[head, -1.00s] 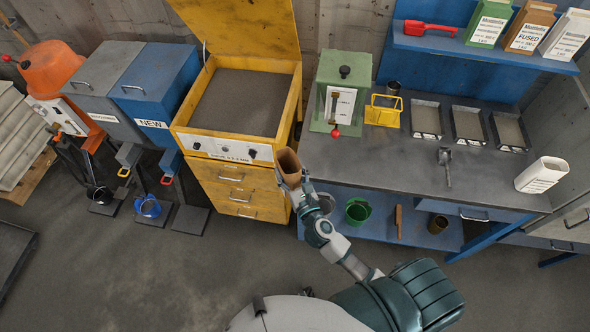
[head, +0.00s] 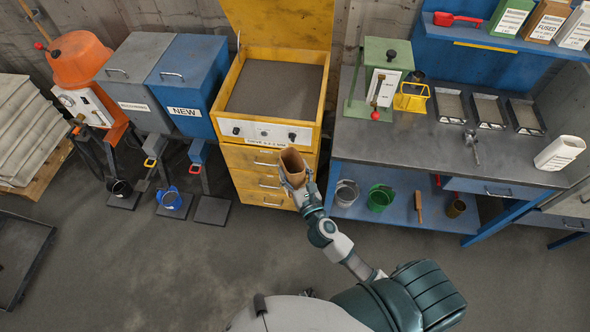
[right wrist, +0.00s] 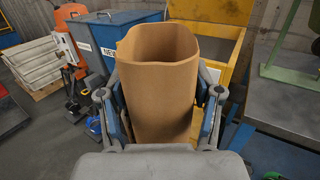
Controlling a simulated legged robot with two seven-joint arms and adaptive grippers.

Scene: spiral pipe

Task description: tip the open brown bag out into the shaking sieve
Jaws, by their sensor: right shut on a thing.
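The open brown bag (head: 293,166) is in my right gripper (head: 297,186), in front of the yellow sieve's drawers in the head view. In the right wrist view the bag (right wrist: 158,90) stands mouth up between the two fingers of my right gripper (right wrist: 160,105), shut on its sides. Its contents are hidden. The yellow shaking sieve (head: 268,136) has its lid raised and a flat grey screen (head: 275,88) inside. The bag is in front of and below the sieve's rim, apart from it. My left gripper is not seen.
A blue bin (head: 188,80) and a grey bin (head: 128,72) stand left of the sieve. A dark workbench (head: 420,150) with a green device (head: 384,75) stands to the right. The floor in front is clear.

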